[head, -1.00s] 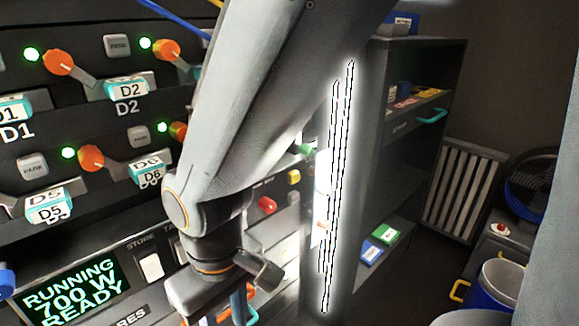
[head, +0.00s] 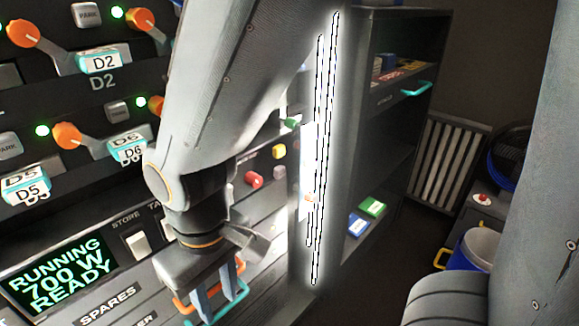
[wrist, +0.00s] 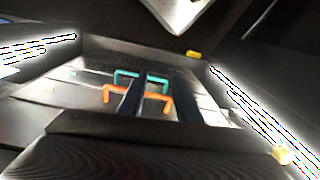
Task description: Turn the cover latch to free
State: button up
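No part is clearly readable as the cover latch. A small orange knob (head: 309,198) on a bright white strip (head: 308,165), seen nearly edge-on at the panel's right end, may belong to it, but I cannot tell.
The panel carries a red knob (head: 254,179), a yellow knob (head: 279,151), a green knob (head: 291,123) and a lit display (head: 60,280). A dark shelf (head: 400,55) stands to the right. A blue bin (head: 472,250) is at the far right.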

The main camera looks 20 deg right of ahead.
aim_at(310, 197)
jog(key=u, duration=0.1)
jog(key=k, duration=0.95)
jog(key=u, duration=0.85)
jog(key=i, duration=0.4)
jog(key=z, duration=0.1)
